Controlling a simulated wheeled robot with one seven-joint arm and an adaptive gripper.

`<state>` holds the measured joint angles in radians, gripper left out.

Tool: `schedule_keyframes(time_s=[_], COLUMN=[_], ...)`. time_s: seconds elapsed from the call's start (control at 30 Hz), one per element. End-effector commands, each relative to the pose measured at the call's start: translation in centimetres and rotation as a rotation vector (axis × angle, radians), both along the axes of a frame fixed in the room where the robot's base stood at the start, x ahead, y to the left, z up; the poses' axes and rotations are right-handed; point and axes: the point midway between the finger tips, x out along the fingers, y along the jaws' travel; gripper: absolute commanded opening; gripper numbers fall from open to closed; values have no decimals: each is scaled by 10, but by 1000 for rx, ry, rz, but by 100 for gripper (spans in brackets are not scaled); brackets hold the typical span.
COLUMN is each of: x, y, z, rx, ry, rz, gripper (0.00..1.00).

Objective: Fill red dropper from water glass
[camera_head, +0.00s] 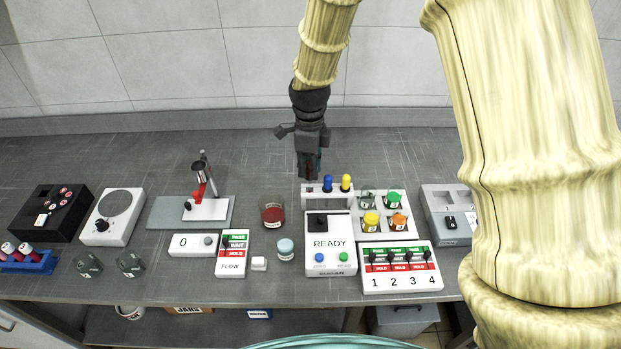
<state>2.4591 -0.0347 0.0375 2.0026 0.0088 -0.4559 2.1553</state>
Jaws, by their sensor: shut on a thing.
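My gripper (309,168) points down just above the left end of the white dropper rack (338,201). Its dark fingers are closed on the red dropper, which they almost wholly hide; only a faint trace of red shows between them. A blue dropper (327,184) and a yellow dropper (346,183) stand upright in the rack. A small round vessel with pale blue content (285,249) stands in front of a glass of dark red content (273,214), left of the READY device (331,258). I cannot read its label, so I cannot tell for sure that it is the water glass.
Jars with green, yellow and orange tops stand on a white tray (396,233) at right, behind a 1-to-4 switch panel (399,282). A FLOW panel (231,267), a stand with a red part (207,204) and two clear glasses (131,264) are left. The bench behind is clear.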

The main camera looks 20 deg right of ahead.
Motion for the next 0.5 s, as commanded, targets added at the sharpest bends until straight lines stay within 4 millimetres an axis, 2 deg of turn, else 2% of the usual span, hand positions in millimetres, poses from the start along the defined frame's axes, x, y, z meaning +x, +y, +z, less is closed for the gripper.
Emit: schedule_keyframes(time_s=[0.2,0.5], x=[1,1], y=[0,0], z=[27,48], rx=[-1,-1], ry=[-3,-1], rz=[0,-1], gripper=[7,7])
